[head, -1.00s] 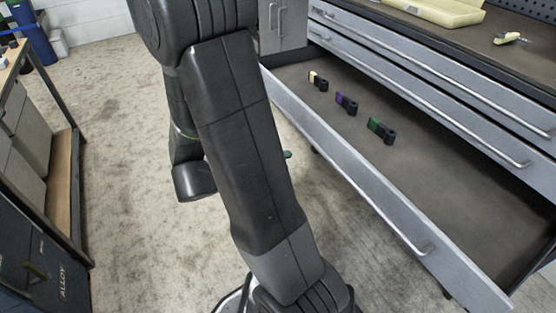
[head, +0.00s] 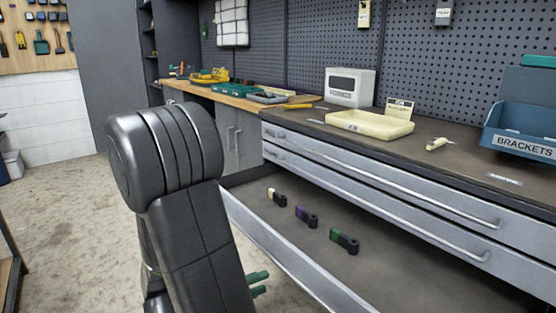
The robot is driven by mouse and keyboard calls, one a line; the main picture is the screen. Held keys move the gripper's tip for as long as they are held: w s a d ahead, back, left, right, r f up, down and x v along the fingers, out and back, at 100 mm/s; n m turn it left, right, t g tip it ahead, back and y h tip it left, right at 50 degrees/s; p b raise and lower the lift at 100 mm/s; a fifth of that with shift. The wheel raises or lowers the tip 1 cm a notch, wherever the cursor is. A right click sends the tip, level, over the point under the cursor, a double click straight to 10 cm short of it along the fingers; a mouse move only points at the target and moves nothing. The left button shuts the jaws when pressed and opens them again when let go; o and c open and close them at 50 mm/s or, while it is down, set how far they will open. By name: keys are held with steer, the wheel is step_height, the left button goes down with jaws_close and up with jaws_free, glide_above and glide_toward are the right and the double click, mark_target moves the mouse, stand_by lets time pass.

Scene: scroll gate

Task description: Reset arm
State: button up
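My dark arm rises at the left of the head view and hides most of the space behind it. Two green fingertips of my gripper (head: 258,283) stick out past the arm's right side near the bottom, with a gap between them. The rest of the gripper is hidden behind the arm. I see nothing between the fingertips. They are in front of the open drawer (head: 290,255), apart from the items in it.
The drawer holds cream-marked (head: 277,197), purple-marked (head: 306,217) and green-marked (head: 344,241) black pieces. On the worktop are a cream tray (head: 370,124), a small cream item (head: 437,144) and a blue brackets bin (head: 520,130).

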mark_target(288, 272)
steer(key=b+x, duration=0.2)
steer(key=x, duration=0.7)
steer(key=shift+w+d, duration=0.2)
steer(key=shift+d, duration=0.15)
steer(key=shift+f, duration=0.1)
